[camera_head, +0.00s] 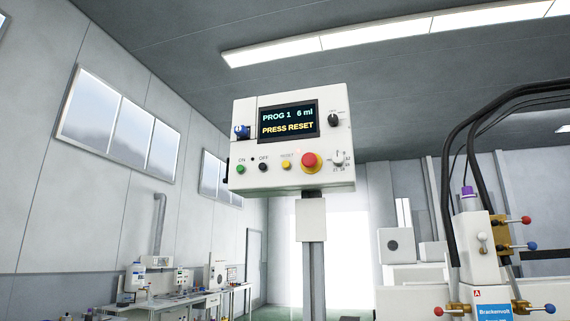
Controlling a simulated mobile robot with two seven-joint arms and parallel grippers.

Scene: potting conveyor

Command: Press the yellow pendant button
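The yellow button (286,165) sits on the lower front of a white control pendant (243,151), under a small "RESET" label. To its left are a green button (241,169) under "ON" and a black button (263,167) under "OFF". To its right is a large red mushroom button (310,162). The pendant's screen (288,120) reads "PROG 1 6 ml" and "PRESS RESET". The pendant stands on a grey post (313,255). Neither of my grippers shows in the head view, and nothing covers the yellow button.
A white machine (478,250) with black hoses and red and blue ball-ended levers stands at the right. A workbench (205,297) with lab items is at the back left. Open space surrounds the pendant's front.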

